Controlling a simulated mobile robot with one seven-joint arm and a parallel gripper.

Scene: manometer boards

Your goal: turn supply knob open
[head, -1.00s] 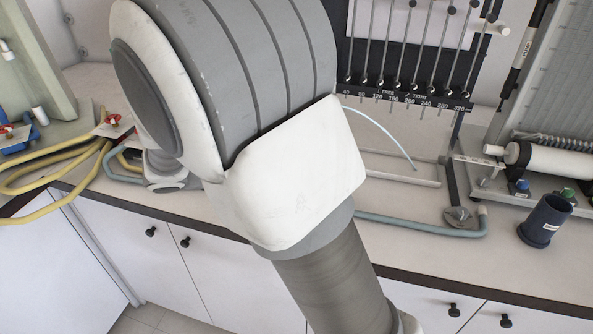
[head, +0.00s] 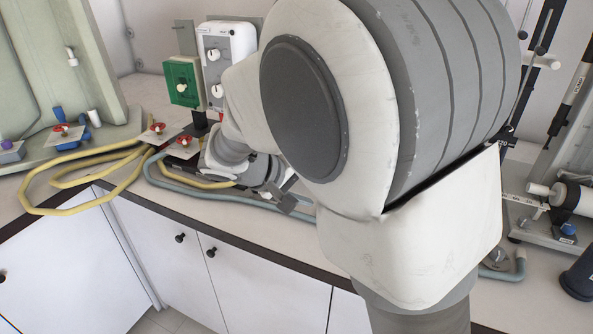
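Several knobs are in the head view, and I cannot read which is the supply knob. Red knobs on small plates sit on the counter at the left (head: 64,130), the middle (head: 157,128) and nearest my wrist (head: 183,142). A white box at the back has an upper knob (head: 213,55) and a lower knob (head: 217,91).
Yellow hoses (head: 85,165) loop over the counter at the left, and a blue-green hose (head: 205,194) runs along its front. A pale green board (head: 62,65) stands at the left. A dark cup (head: 580,275) and a white cylinder (head: 575,197) are at the right.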

